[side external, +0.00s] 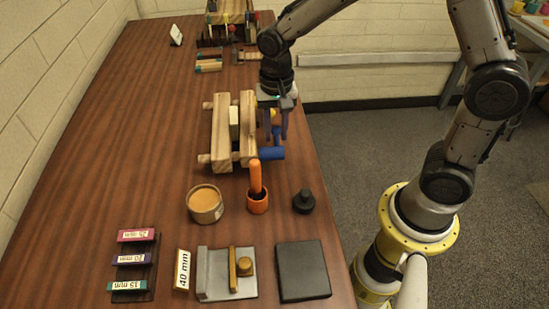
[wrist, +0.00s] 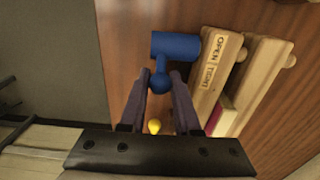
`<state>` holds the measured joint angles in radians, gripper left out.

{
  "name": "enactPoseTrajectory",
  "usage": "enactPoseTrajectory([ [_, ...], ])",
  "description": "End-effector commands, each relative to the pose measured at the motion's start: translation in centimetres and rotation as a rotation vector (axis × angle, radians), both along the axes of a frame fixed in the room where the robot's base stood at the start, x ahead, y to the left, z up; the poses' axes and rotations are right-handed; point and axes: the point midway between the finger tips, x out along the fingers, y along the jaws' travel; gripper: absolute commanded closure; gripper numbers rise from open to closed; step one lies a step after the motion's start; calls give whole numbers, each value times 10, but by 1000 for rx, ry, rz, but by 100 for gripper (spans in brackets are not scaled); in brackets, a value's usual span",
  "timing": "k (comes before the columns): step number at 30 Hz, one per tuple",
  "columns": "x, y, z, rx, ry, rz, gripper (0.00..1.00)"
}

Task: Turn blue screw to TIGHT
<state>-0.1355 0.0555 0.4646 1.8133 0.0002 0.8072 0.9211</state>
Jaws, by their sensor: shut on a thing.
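The blue screw (side external: 271,153) sits at the right side of a wooden press with two pale beams (side external: 221,130). In the wrist view the screw (wrist: 176,45) shows a thick blue barrel and a short arm ending in a round knob. My gripper (side external: 276,137) points down beside the right beam. In the wrist view my gripper (wrist: 161,78) has its fingers on either side of the blue knob, shut on it. A label (wrist: 213,62) on the near beam reads OPEN and, less clearly, TIGHT. A yellow knob (wrist: 154,126) shows between the fingers, farther along the press.
A pale block (side external: 234,122) stands between the beams. The table's right edge is close to the screw.

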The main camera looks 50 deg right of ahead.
Motion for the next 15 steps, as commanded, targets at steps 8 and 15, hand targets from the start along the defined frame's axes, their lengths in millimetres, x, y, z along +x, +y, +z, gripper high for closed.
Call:
enactPoseTrajectory([
  [8,2,-4,-5,-3,3,0,100],
  [15,3,-4,-6,-3,3,1,100],
])
